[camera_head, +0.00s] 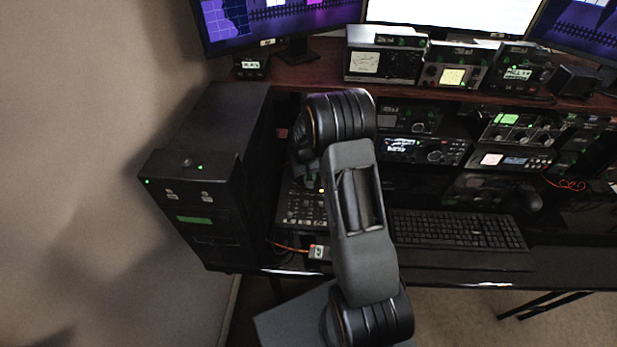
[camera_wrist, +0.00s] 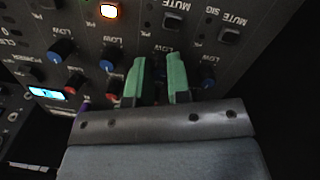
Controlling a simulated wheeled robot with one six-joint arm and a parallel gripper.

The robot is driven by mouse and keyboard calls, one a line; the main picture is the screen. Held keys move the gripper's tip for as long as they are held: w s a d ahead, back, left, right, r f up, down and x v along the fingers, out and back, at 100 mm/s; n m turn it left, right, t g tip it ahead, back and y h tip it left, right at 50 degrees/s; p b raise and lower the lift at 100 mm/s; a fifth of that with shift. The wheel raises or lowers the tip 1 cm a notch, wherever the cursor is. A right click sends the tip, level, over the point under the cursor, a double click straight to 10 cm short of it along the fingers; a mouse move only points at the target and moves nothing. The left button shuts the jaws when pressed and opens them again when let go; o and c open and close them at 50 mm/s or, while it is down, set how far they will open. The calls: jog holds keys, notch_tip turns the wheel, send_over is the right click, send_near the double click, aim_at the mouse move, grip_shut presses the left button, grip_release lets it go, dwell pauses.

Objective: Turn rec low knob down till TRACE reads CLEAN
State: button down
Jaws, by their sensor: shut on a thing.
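The mixer panel (camera_wrist: 240,52) fills the wrist view, its lettering upside down. Its LOW row has several blue-capped knobs, including one at the left (camera_wrist: 62,50), one beside it (camera_wrist: 107,67) and one at the right (camera_wrist: 208,75). My gripper (camera_wrist: 157,65) has its green fingertips closed around a knob in this row, under a LOW label. The fingers hide most of that knob, and I cannot read its channel name. In the head view the mixer (camera_head: 303,207) is partly covered by my arm, and my gripper is not clearly visible. No TRACE reading is legible.
Red knobs (camera_wrist: 75,82) sit close to my fingers. A lit button (camera_wrist: 108,10) and a small cyan display (camera_wrist: 47,93) show on the panel. A black computer tower (camera_head: 205,170) stands left of the mixer, a keyboard (camera_head: 455,230) right. Radios (camera_head: 383,62) line the shelf behind.

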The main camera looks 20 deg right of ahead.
dwell(0.5)
jog(key=c, duration=1.1)
grip_release()
jog(key=shift+r, duration=0.15)
jog(key=r, duration=0.9)
jog(key=a+r, duration=0.1)
jog(key=r, duration=0.3)
jog(key=shift+r+b, duration=0.3)
jog(key=shift+b, duration=0.1)
